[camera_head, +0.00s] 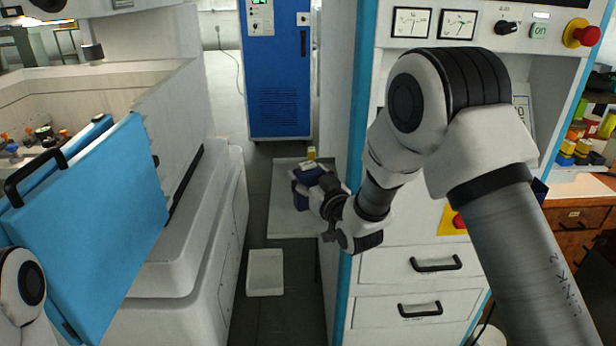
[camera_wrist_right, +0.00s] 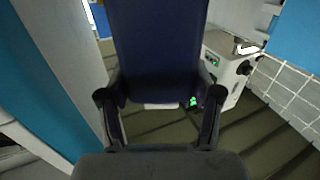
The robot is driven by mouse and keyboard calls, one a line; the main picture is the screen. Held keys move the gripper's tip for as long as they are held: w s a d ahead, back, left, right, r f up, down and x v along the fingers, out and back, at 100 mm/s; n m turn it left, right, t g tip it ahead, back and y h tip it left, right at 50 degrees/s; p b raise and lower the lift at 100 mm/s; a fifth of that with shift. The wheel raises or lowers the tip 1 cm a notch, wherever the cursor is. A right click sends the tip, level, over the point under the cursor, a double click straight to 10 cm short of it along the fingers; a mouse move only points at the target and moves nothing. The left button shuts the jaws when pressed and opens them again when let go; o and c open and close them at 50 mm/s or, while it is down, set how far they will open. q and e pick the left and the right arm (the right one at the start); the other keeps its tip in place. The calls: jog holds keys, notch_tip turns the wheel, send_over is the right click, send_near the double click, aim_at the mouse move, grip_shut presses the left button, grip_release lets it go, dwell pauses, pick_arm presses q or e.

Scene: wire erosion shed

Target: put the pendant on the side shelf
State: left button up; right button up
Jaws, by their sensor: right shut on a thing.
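The pendant (camera_head: 302,181) is a dark blue, box-like thing, partly hidden by my gripper in the head view. My right gripper (camera_head: 320,192) is shut on it. In the right wrist view, the dark blue pendant (camera_wrist_right: 160,50) fills the upper middle, between the two fingers (camera_wrist_right: 160,112). The side shelf (camera_head: 284,222) looks like the pale flat surface beside the white cabinet. The pendant shows over its right part; I cannot tell whether they touch. Of my left arm, only a part shows at the lower left; its gripper is out of view.
A small yellow item (camera_head: 311,153) shows at the shelf's far end. A white tray (camera_head: 265,272) lies on the floor in the aisle. The white cabinet (camera_head: 400,272) borders the right, the machine with a blue door (camera_head: 115,215) the left. A blue cabinet (camera_head: 278,90) stands behind.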

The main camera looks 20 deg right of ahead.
jog(key=shift+f, duration=0.6)
jog(key=shift+w+f, duration=0.15)
jog(key=shift+f, duration=0.15)
jog(key=o, duration=1.3)
jog(key=shift+o, duration=0.2)
